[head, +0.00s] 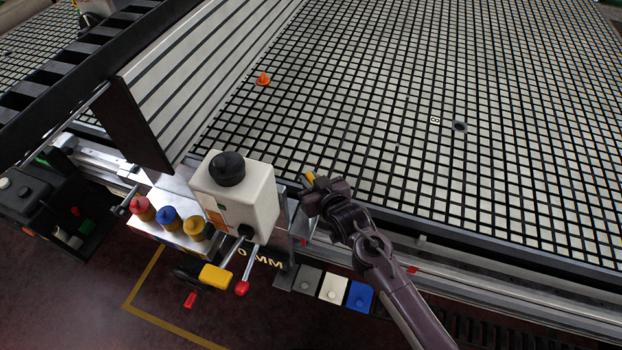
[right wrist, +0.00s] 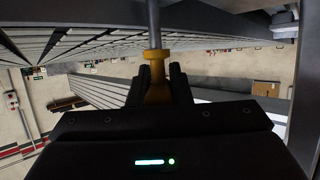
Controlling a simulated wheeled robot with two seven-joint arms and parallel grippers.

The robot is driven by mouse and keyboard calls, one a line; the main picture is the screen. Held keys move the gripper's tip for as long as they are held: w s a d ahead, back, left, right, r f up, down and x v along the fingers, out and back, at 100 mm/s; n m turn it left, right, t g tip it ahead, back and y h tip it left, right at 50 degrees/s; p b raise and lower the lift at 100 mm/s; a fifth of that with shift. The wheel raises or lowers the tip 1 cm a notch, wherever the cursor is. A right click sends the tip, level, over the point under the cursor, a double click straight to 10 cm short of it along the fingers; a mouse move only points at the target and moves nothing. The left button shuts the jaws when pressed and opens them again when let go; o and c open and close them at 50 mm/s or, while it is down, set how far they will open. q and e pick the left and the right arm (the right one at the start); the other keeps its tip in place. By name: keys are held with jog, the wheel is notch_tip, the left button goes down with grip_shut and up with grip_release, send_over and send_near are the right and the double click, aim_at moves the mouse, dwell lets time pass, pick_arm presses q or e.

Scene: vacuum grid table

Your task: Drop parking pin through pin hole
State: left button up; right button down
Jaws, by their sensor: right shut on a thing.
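My right gripper (head: 318,190) is at the near edge of the grid table, just right of the white machine head. It is shut on the parking pin (head: 309,178), whose yellow end shows at the fingertips. In the right wrist view, the gripper (right wrist: 157,85) has the pin's yellow-orange knob (right wrist: 156,64) between its fingers. A grey metal shaft (right wrist: 154,22) runs from the knob to the top of that view. I cannot see the shaft's end or make out the pin hole. My left gripper is not in view.
The white machine head (head: 236,193) has a black knob on top and levers below. Red, blue and yellow knobs (head: 170,220) stand left of it.

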jog(key=shift+f+b, duration=1.1)
jog(key=shift+f, duration=0.6)
jog(key=c, duration=1.3)
grip_release()
jog(key=shift+f, duration=0.1)
jog(key=shift+o, duration=0.2)
jog(key=shift+s, duration=0.1)
jog(key=shift+s+f, duration=0.1)
jog(key=shift+s+d, duration=0.35)
jog(key=shift+s, duration=0.15)
jog(key=r+v, duration=0.1)
jog(key=v, duration=0.5)
jog(key=shift+b, duration=0.45)
jog(key=shift+r, duration=0.15)
jog(key=shift+s, duration=0.1)
